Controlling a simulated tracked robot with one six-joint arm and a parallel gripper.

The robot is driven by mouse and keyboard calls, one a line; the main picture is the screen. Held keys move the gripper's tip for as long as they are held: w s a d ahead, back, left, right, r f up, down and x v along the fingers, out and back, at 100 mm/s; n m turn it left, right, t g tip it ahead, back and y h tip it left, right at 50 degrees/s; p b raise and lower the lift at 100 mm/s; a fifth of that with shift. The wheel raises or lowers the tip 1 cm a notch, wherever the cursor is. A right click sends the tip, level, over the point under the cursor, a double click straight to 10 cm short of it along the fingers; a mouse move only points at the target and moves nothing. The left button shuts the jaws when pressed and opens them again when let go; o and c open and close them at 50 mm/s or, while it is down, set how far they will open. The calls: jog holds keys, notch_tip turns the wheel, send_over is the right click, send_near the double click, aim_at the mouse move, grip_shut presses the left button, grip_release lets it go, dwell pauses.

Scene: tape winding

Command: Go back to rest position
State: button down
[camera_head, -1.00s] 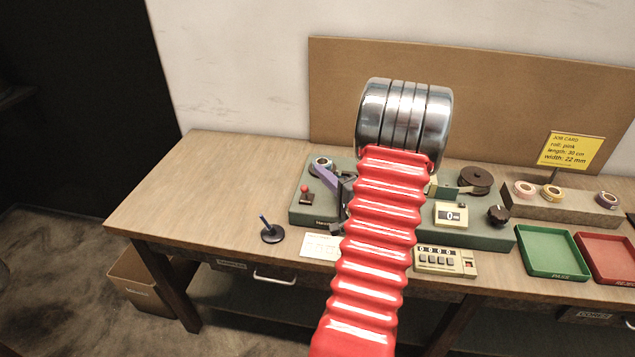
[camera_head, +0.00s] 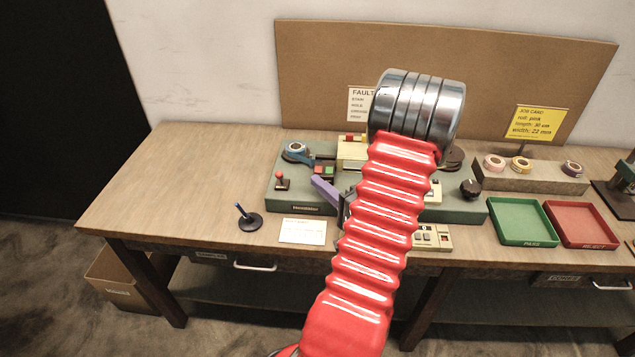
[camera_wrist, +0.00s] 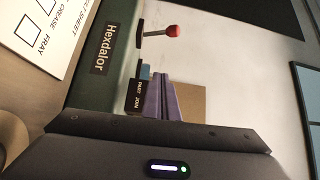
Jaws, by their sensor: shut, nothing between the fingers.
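My gripper (camera_head: 316,182) has purple fingers, shut and empty. It hangs over the front left part of the green-grey winding machine (camera_head: 284,202), apart from the roll holder (camera_head: 297,151). In the wrist view the closed fingers (camera_wrist: 160,80) point at the machine, with its red-knobbed lever (camera_wrist: 172,31) beyond them. My red arm hides the middle of the machine and part of the counter box (camera_head: 440,237) in the head view.
The wooden bench (camera_head: 160,190) is clear at the left. A green tray (camera_head: 524,240), red tray (camera_head: 585,243) and tape-roll rack (camera_head: 540,180) are at the right. A brown board stands behind.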

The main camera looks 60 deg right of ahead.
dwell(0.5)
jog(key=w+a+r+n+g+y, duration=0.1)
jog(key=w+a+r+n+y, duration=0.15)
jog(key=w+a+y, duration=0.4)
jog(key=w+a+r+n+g+y, duration=0.1)
jog(key=w+a+r+n+y, duration=0.2)
jog(key=a, duration=0.7)
jog(key=w+a+r+n+g+y, duration=0.15)
jog(key=w+a+n+y, duration=0.25)
jog(key=a, duration=0.4)
jog(key=s+a+r+n+g+h, duration=0.1)
jog(key=s+a+n+g, duration=0.4)
jog(key=a, duration=0.6)
jog(key=s+a+r+n+g+h, duration=0.1)
jog(key=s+a+n+g, duration=0.4)
jog(key=a, duration=0.6)
notch_tip(320, 180, up, 6)
jog(key=s+n+t+h, duration=0.1)
jog(key=n+t+h, duration=0.1)
jog(key=h, duration=0.2)
jog(key=shift+s+r+h, duration=0.15)
jog(key=shift+h, duration=0.2)
